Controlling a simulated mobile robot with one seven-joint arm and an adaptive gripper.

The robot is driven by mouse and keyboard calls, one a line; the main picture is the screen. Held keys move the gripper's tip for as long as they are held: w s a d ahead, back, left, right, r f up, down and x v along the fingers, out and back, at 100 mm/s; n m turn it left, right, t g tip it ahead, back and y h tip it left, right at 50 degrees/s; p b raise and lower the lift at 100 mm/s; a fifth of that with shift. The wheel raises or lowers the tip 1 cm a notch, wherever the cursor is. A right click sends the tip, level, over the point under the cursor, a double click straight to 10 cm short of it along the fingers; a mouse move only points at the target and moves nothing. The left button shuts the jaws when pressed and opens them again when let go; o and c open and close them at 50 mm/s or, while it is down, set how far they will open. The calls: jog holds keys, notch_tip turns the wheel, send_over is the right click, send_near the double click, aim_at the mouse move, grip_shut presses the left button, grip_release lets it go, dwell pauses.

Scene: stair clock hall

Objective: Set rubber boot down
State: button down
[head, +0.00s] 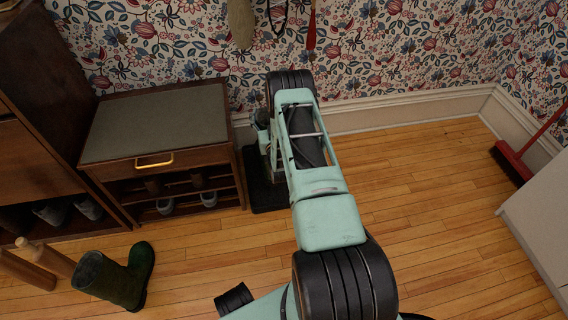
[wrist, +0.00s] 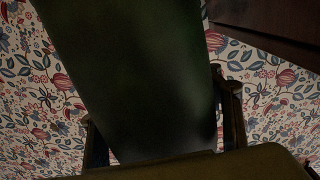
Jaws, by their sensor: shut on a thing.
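My gripper (wrist: 165,130) is shut on a dark green rubber boot (wrist: 135,75), which fills the middle of the wrist view between the two fingers. In the head view my gripper (head: 263,130) is at the far end of my arm, beside the bench's right side and above a dark mat (head: 268,195). My arm hides most of the held boot there, and I cannot tell whether it touches the mat. A second green boot (head: 112,280) is on the floor at the lower left, apart from my gripper.
A grey-topped bench (head: 155,125) with shoes on its lower shelves stands left of my gripper. A dark cabinet (head: 35,120) is further left. Patterned wall and white baseboard (head: 400,108) close off the back. A red broom (head: 512,160) leans at right. Floor right of my arm is clear.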

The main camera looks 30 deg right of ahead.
notch_tip(320, 180, down, 10)
jog(key=b, duration=0.4)
jog(key=shift+r, duration=0.25)
jog(key=shift+w+f, duration=0.1)
jog(key=c, duration=0.6)
grip_release()
jog(key=shift+f, duration=0.2)
jog(key=shift+r, duration=0.1)
jog(key=p+v, duration=0.4)
jog(key=v, duration=0.8)
jog(key=shift+r, duration=0.15)
